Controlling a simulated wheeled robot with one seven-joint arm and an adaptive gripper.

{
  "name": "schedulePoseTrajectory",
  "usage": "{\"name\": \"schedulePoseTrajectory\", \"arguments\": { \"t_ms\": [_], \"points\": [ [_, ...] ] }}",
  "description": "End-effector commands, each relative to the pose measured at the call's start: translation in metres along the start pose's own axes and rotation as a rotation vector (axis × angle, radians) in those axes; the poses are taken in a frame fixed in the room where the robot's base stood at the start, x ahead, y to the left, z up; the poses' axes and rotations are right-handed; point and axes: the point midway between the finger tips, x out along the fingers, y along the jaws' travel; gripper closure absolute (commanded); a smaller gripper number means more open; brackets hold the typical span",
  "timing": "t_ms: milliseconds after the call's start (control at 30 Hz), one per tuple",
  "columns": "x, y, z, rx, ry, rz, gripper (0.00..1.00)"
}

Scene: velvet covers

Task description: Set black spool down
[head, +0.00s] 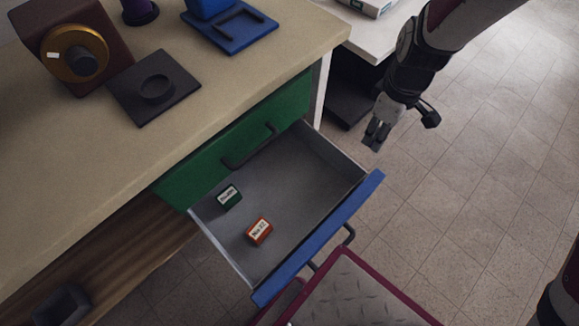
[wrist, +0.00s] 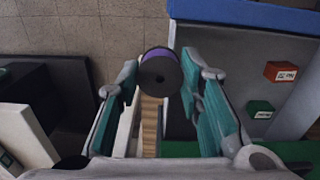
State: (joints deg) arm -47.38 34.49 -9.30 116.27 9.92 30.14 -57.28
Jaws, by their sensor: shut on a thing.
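The black spool (wrist: 160,75) shows in the wrist view with a dark round end facing the camera and purple winding behind it. My gripper (wrist: 161,82) is shut on it, with one teal finger on each side. In the head view, my gripper (head: 375,138) points down to the right of the open drawer, out over the floor side. The spool is small and dark there and hard to tell from the fingers. A dark square plate (head: 185,86) with a raised round ring lies on the tabletop.
The open drawer (head: 300,200) holds a green box (head: 230,196) and an orange box (head: 259,231), with free room around them. A brown box (head: 115,30) with a gold disc and a blue stand (head: 232,38) stand on the tabletop. A maroon-rimmed cart (head: 360,290) is below.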

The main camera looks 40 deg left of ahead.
Motion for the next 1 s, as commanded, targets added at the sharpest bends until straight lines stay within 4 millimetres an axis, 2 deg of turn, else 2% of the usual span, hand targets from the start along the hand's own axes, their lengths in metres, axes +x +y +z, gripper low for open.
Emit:
{"name": "schedulePoseTrajectory", "arguments": {
  "t_ms": [33,100,300,400,533,767,867,1000],
  "points": [
    [0.02,-0.008,-0.013,-0.076,0.0,-0.001,0.79],
    [0.036,-0.021,-0.028,-0.182,0.001,0.0,0.79],
    [0.075,-0.058,-0.064,-0.449,0.004,0.002,0.79],
    [0.087,-0.072,-0.075,-0.543,0.006,0.003,0.79],
    [0.095,-0.084,-0.083,-0.615,0.007,0.004,0.79],
    [0.099,-0.088,-0.086,-0.642,0.007,0.003,0.79],
    [0.109,-0.088,-0.085,-0.641,0.005,0.001,0.79],
    [0.135,-0.088,-0.085,-0.641,0.004,0.001,0.79]
  ]
}}
